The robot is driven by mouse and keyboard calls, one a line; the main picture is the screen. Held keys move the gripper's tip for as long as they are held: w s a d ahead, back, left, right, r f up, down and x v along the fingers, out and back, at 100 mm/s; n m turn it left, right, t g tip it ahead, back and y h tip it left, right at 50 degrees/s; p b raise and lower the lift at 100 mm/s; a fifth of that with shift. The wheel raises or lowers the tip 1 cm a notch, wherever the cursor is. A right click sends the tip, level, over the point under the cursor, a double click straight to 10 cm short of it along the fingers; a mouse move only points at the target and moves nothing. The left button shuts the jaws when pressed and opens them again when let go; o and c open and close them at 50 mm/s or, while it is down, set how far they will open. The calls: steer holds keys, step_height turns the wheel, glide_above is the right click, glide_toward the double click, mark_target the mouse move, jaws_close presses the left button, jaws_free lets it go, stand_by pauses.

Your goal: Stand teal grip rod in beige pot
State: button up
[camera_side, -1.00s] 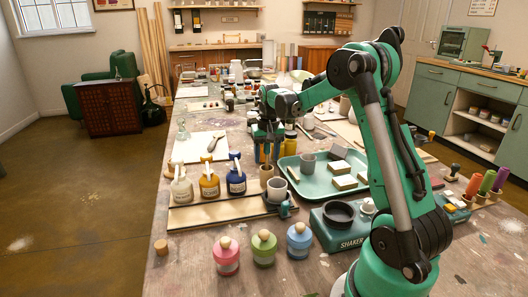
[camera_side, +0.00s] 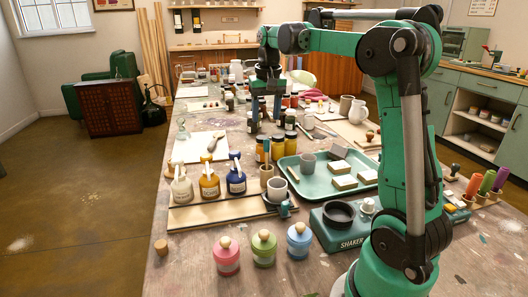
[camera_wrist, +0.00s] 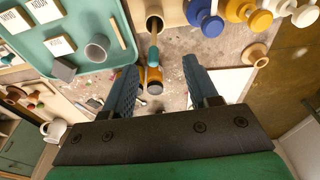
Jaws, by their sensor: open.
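The beige pot (camera_side: 266,175) stands at the end of the pale board, beside the grey cup. In the wrist view the beige pot (camera_wrist: 154,11) is at the top centre, with its mouth showing. The teal grip rod (camera_wrist: 153,56) appears to stand in it, shaft in the mouth and teal grip toward the camera. My gripper (camera_side: 266,117) is raised above the table, behind the pot. Its fingers, also in the wrist view (camera_wrist: 160,68), are wide apart with nothing between them.
Amber jars (camera_side: 277,148) with dark lids stand just behind the pot. A green tray (camera_side: 312,189) with a grey cup and labelled blocks lies to the right. Yellow and blue bottles (camera_side: 209,184) stand on the board to the left. A shaker (camera_side: 338,238) stands in front.

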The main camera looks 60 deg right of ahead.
steer(key=s+a+f+n+t, duration=0.2)
steer(key=a+n, duration=0.1)
steer(key=a, duration=0.4)
steer(key=s+a+f+n+t, duration=0.2)
steer(key=a, duration=0.6)
steer(key=s+a+f+n+t+y, duration=0.1)
steer(key=s+a+f+n+t, duration=0.1)
steer(key=a, duration=0.5)
steer(key=shift+s+a+f+n, duration=0.15)
steer(key=shift+a+f+n, duration=0.1)
steer(key=shift+n, duration=0.55)
